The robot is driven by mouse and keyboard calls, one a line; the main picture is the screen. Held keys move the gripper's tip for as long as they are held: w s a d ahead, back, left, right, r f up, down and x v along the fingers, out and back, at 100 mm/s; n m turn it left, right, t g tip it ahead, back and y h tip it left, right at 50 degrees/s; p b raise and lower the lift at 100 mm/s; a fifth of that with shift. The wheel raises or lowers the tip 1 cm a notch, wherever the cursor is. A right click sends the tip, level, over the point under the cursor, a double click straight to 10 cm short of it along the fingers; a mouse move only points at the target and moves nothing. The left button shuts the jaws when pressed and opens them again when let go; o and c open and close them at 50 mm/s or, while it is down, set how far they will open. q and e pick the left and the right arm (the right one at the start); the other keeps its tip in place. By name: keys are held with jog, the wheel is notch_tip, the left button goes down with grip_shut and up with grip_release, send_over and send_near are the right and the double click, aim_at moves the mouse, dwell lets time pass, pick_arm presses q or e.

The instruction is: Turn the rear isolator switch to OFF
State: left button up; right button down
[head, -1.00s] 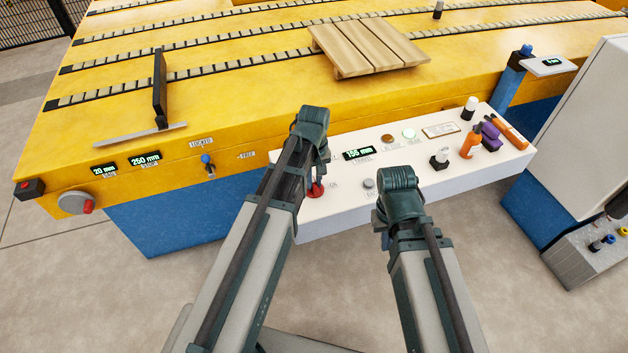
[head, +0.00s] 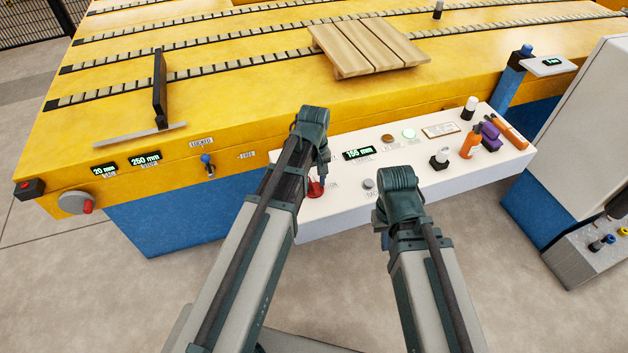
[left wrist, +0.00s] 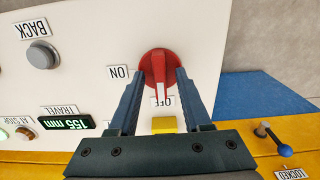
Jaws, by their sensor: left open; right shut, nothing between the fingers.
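A red rotary switch (left wrist: 158,68) with a bar handle is mounted on the white panel; it also shows in the head view (head: 314,189), partly behind my left arm. In the left wrist view its handle points at the OFF label (left wrist: 162,102). The ON label (left wrist: 118,72) is to its left. My left gripper (left wrist: 160,76) is open, with one finger on either side of the handle and gaps showing. In the head view my left gripper (head: 323,172) is just above the switch. My right gripper (head: 397,195) is over the panel's front edge, its fingers hidden.
The white panel (head: 350,195) also carries a grey BACK button (left wrist: 40,53), a travel display (head: 364,153) and an orange bottle (head: 471,142). A blue-tipped lever (head: 207,164) and another red knob (head: 87,207) are on the yellow machine to the left.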

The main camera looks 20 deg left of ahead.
aim_at(314, 183)
pick_arm(q)
jog(key=shift+r, duration=0.1)
notch_tip(314, 183, up, 14)
jog(key=p, duration=1.4)
jog(key=shift+f, duration=0.2)
jog(key=s+d+m+y, duration=0.1)
jog(key=s+d+m, duration=0.9)
jog(key=s, duration=0.4)
jog(key=shift+s+d+m, duration=0.15)
jog(key=shift+s+m, duration=0.1)
jog(key=shift+m, duration=0.15)
